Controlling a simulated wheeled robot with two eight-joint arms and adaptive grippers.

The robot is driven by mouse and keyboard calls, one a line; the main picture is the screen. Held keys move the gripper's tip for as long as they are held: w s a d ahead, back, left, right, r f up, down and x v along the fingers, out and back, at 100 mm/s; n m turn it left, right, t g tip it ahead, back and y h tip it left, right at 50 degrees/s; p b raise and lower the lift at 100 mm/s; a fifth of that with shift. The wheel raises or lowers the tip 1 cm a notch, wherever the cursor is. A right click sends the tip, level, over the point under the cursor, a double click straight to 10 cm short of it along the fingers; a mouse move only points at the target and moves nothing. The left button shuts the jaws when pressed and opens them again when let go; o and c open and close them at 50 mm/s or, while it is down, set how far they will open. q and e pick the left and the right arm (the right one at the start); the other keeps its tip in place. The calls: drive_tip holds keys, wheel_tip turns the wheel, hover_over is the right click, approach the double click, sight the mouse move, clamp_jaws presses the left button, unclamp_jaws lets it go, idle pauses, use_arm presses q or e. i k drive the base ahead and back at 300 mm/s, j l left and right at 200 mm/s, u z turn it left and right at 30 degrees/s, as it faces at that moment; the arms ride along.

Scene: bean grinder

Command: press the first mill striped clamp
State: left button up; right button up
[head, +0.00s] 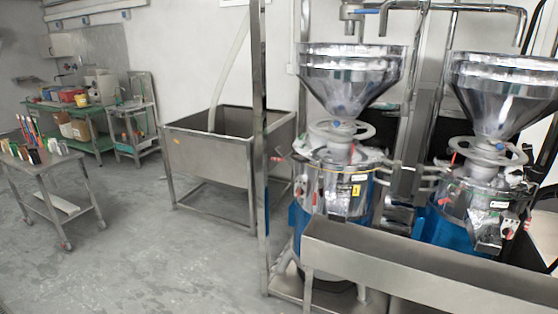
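Two steel mills with wide funnel hoppers stand at the right. The left mill (335,187) has a handwheel (341,131) under its hopper (352,72) and a yellow label (356,190) on its front. Small red-tipped parts show around its body, one of them at its left side (277,159). I cannot tell which small part is the striped clamp. The right mill (470,205) has a similar handwheel (487,151) and red-tipped parts. Neither of my grippers is in view.
A long steel trough (420,268) runs in front of both mills, hiding their lower parts. A steel post (259,130) stands left of the mills. Behind it is a steel tub (208,157). A small table (50,170) stands at far left. The grey floor (150,245) between is clear.

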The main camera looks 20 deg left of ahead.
sight(273, 159)
drive_tip(key=i+j, duration=0.2)
drive_tip(key=j, duration=0.15)
drive_tip(key=i+j+z, duration=0.15)
drive_tip(key=i+j, duration=0.2)
drive_tip(key=j, duration=0.3)
drive_tip(key=i+j+z, duration=0.1)
drive_tip(key=j, duration=0.25)
drive_tip(key=i+j+z, duration=0.1)
drive_tip(key=i+j, duration=0.15)
drive_tip(key=j, duration=0.15)
drive_tip(key=i+j, duration=0.1)
drive_tip(key=j, duration=0.25)
drive_tip(key=i+j+z, duration=0.1)
drive_tip(key=j, duration=0.3)
drive_tip(key=i+j+z, duration=0.1)
drive_tip(key=j, duration=0.25)
drive_tip(key=i, duration=0.1)
